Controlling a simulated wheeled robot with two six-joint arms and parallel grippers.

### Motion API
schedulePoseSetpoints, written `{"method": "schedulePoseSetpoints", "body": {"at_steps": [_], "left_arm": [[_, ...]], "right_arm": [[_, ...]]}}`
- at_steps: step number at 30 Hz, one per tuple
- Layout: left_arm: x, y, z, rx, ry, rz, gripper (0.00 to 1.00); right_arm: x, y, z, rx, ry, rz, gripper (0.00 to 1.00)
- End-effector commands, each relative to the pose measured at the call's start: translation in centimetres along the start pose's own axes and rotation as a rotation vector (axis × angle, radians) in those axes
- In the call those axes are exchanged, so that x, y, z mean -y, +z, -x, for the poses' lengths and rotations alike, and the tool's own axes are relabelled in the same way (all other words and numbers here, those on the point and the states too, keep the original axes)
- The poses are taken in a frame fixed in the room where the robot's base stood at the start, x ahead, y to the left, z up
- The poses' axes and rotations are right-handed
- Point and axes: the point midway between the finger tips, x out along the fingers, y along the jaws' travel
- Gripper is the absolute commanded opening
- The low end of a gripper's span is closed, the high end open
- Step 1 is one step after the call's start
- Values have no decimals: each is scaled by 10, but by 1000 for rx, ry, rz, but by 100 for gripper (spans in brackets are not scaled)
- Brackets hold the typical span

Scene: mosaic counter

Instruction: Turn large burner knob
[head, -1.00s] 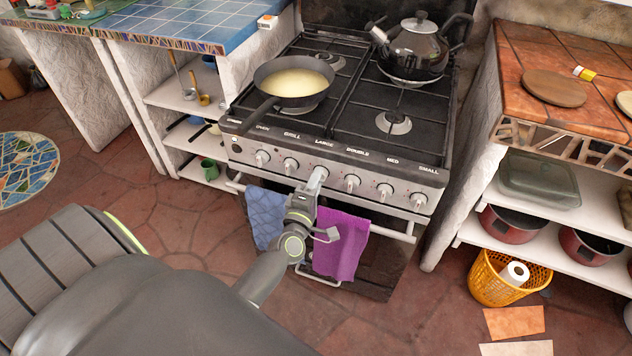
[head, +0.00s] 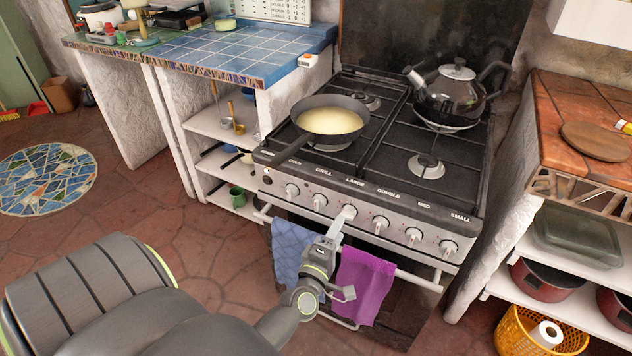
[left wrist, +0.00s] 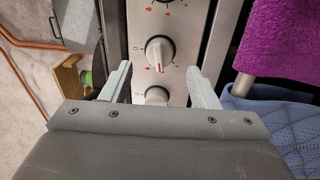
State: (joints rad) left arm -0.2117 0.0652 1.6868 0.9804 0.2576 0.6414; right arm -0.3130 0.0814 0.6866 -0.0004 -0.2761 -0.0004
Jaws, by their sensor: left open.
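The large burner knob (head: 349,212) is a light round knob below the LARGE label, third from the left on the stove's front panel. My left gripper (head: 339,225) is in front of it, close to it, coming from below left. In the left wrist view my left gripper (left wrist: 160,68) is open and empty, its two pale fingers apart. A white knob (left wrist: 158,52) shows between and just past the fingertips; a second knob (left wrist: 157,95) is nearer the palm, partly hidden. I cannot tell whether a finger touches a knob. My right gripper is out of view.
A pan (head: 331,119) of yellow liquid and a kettle (head: 452,95) stand on the stove. A blue towel (head: 295,250) and a purple towel (head: 364,287) hang on the rail (head: 418,281) below the knobs, near my arm. Open floor (head: 190,245) lies left.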

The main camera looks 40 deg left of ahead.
Motion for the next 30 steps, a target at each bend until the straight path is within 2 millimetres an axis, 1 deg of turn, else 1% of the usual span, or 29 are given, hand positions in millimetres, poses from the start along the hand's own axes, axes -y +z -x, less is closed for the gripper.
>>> {"method": "schedulePoseSetpoints", "body": {"at_steps": [1, 5, 9, 16, 18, 30], "left_arm": [[5, 0, 13, -2, -4, 1, 55], [5, 0, 40, -2, -2, 1, 55], [7, 0, 69, -3, -2, 0, 55], [7, -1, 106, -4, -2, -1, 55], [3, 0, 106, -1, 0, 0, 55], [3, 0, 121, 1, 0, 1, 55]], "right_arm": [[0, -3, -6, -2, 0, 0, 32], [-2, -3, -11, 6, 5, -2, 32], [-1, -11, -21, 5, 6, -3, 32], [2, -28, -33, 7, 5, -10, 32], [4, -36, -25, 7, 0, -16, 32], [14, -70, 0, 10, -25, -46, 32]]}}
